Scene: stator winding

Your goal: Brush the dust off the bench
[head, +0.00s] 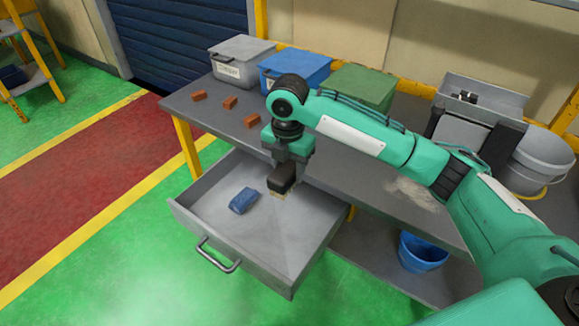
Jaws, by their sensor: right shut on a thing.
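My right gripper (283,178) points down over the open grey drawer (300,262) under the bench (345,172). It is shut on what looks like a small brush (278,195), of which only a tan end shows below the dark fingers. I cannot tell whether this end touches the drawer floor. A pale patch of dust (413,192) lies on the bench top at the right, partly behind my right arm. My left gripper is not in view.
A blue folded cloth or block (243,200) lies in the drawer. Brown blocks (230,102) and grey, blue (312,66) and green lidded boxes stand on the bench. A grey bucket (537,165) is at the right, and a blue bucket (421,252) sits on the lower shelf.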

